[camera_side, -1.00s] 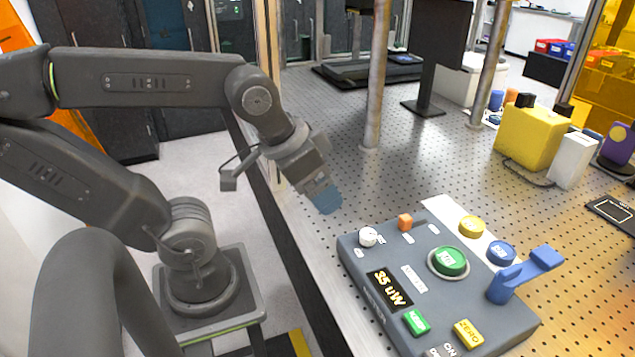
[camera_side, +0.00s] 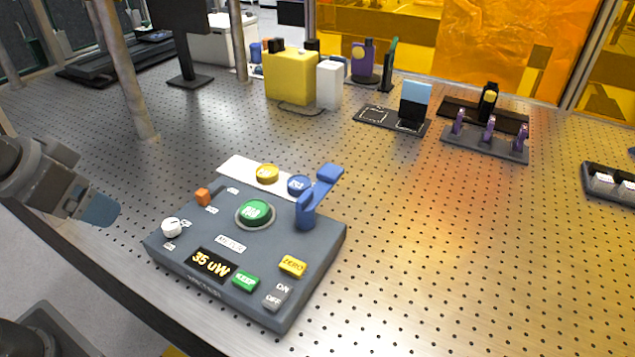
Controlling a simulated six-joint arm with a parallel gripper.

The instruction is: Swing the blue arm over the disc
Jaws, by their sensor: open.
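The grey console (camera_side: 180,249) sits on the perforated table. The blue arm (camera_side: 328,174) stands on a blue post at its right back edge and points toward the back right, away from the green disc. The green disc (camera_side: 255,212) lies in a grey ring in the middle of the console, uncovered. A yellow disc (camera_side: 267,174) and a blue disc (camera_side: 299,185) lie on a white plate (camera_side: 237,168) behind. My gripper (camera_side: 104,211), with blue fingertips, is at the left, apart from the console. It is open; the gap between its fingers is hard to see.
The console carries a white knob (camera_side: 171,227), an orange block (camera_side: 203,196), a display (camera_side: 211,264) reading 35 uW, and several buttons. Metal posts stand at the back left. A yellow box (camera_side: 291,76) stands at the back.

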